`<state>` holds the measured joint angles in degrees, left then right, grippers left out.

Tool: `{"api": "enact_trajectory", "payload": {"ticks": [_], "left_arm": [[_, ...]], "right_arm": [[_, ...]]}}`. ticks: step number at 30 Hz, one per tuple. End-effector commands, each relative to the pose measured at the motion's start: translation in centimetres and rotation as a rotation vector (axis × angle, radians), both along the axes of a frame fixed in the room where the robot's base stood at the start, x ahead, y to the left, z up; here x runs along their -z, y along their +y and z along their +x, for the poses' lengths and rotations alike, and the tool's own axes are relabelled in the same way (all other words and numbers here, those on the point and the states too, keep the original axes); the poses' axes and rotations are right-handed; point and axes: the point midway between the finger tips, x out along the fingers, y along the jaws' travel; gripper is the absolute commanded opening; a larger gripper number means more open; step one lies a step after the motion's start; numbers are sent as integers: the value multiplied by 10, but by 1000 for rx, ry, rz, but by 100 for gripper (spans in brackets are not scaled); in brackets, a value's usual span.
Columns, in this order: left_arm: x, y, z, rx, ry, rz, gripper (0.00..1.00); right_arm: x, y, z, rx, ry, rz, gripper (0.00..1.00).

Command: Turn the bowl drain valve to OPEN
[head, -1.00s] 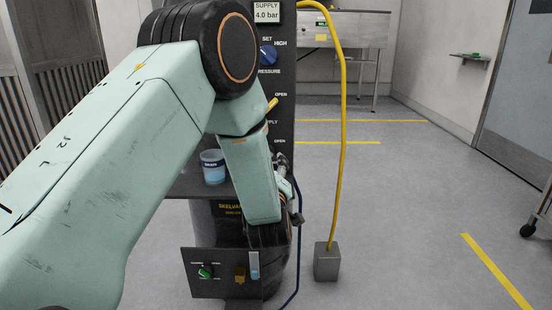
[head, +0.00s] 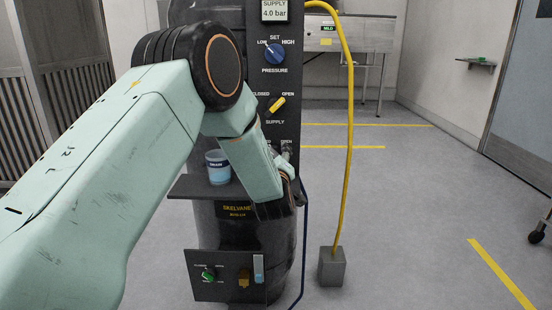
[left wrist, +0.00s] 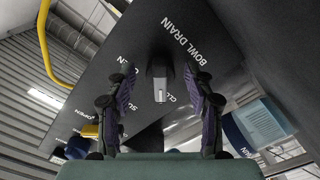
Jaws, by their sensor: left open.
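The bowl drain valve's grey handle (left wrist: 159,86) shows in the left wrist view, beside the BOWL DRAIN lettering on the dark panel. My left gripper (left wrist: 162,108) is open, one finger on each side of the handle in the picture. I cannot tell whether the fingers reach over it or stop short; no contact shows. Part of a "CL…" label shows by the handle; its exact setting is unclear. In the head view my left gripper (head: 287,154) is at the panel's lower right, partly behind my forearm, which hides most of the valve. My right gripper is not in view.
Above are the yellow supply handle (head: 278,105) and blue pressure knob (head: 275,54). A DRAIN cup (head: 217,168) stands on the shelf (head: 190,188). A lower box (head: 228,289) carries a green knob (head: 208,274). A yellow hose (head: 349,130) runs down on the right.

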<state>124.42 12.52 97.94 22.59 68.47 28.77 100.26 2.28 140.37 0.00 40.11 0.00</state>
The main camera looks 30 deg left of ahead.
Motion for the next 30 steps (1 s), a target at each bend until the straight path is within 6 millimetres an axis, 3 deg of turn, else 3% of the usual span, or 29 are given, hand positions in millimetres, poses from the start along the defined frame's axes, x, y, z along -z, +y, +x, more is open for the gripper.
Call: {"api": "enact_trajectory", "payload": {"ticks": [19,30], "left_arm": [[0,0,0,-1,1,0,0],[0,0,-1,0,42,63,0]], "right_arm": [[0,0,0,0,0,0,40],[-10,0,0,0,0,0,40]]}}
